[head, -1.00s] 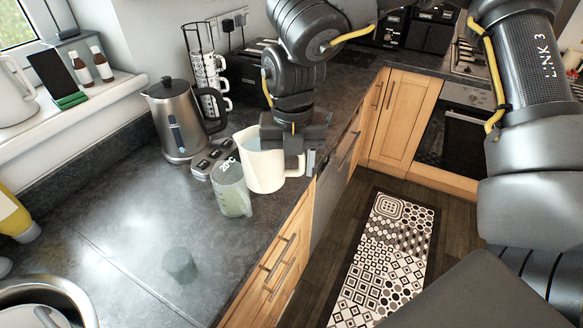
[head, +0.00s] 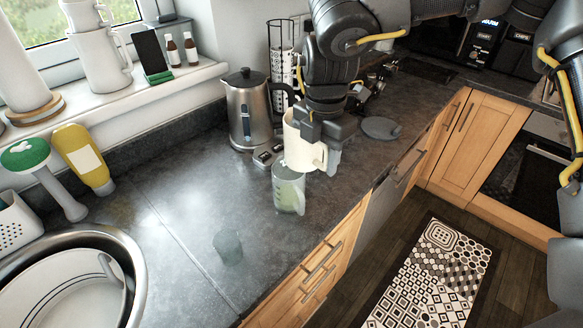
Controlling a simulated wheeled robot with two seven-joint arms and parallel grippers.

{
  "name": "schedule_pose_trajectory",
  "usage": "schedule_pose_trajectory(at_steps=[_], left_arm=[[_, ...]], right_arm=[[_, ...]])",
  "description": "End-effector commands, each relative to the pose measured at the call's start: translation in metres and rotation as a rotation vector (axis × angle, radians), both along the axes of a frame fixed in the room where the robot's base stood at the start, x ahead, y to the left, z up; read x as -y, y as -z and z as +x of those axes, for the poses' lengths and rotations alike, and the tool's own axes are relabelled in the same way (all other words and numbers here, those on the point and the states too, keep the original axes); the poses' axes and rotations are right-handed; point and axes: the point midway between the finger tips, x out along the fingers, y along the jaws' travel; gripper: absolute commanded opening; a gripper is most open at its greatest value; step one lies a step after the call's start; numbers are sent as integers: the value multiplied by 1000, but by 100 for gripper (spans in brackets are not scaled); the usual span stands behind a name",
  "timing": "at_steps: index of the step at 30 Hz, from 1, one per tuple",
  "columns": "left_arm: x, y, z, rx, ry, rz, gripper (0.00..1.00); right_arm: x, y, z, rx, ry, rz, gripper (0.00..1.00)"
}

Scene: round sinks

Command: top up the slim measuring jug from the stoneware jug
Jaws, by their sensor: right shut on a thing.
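The stoneware jug (head: 300,152) is cream and stands nearly upright just behind the slim measuring jug. My right gripper (head: 326,143) is shut on its handle side and hides part of it. I cannot tell whether its base touches the worktop. The slim measuring jug (head: 288,192) is clear, with pale greenish liquid inside. It stands upright on the worktop near the front edge, and its rim overlaps the stoneware jug's lower part in the picture. My left gripper is not in view.
A steel kettle (head: 250,110) and a small scale (head: 268,154) stand behind the jugs. A round sink (head: 137,262) holds a white dish at left.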

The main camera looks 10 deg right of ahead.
Motion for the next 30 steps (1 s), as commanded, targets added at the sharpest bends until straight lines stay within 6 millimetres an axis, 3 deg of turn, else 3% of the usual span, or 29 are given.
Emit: schedule_pose_trajectory(at_steps=[6, 15, 23, 30], left_arm=[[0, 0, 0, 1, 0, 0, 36], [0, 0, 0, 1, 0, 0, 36], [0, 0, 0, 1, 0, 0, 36], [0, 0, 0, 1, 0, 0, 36]], right_arm=[[-49, -3, 35, 5, 411, 4, 0], [-118, -1, 70, 10, 994, 6, 0], [-163, 6, 87, 14, 1380, 4, 0], [-199, 36, 89, 12, 1621, 0, 0]])
